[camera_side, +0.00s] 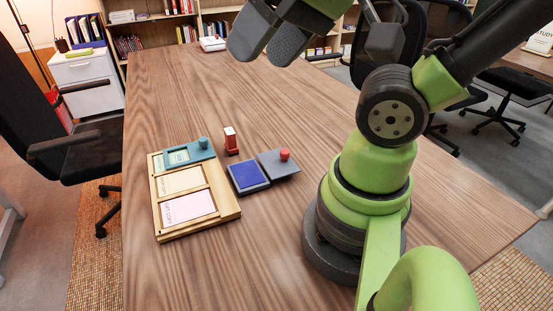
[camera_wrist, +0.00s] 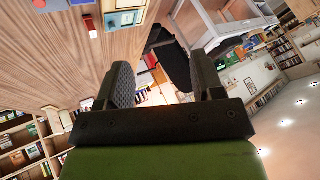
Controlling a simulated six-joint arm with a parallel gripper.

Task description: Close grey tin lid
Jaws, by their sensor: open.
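The grey tin (camera_side: 249,176) lies open on the table in the side view, with a blue pad inside. Its grey lid (camera_side: 279,168) is folded back flat on the tin's right side and carries a red knob (camera_side: 284,155). In the wrist view the lid (camera_wrist: 55,4) shows at the top left edge, partly cut off. My gripper (camera_side: 266,48) is open and empty, high above the far part of the table, well away from the tin. Its two dark fingers stand wide apart in the wrist view (camera_wrist: 163,82).
A wooden tray (camera_side: 236,213) with paper cards and a teal piece with a round knob (camera_side: 203,143) lies left of the tin. A small red and white block (camera_side: 231,141) stands behind the tin. The far table is largely clear. Chairs and shelves surround it.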

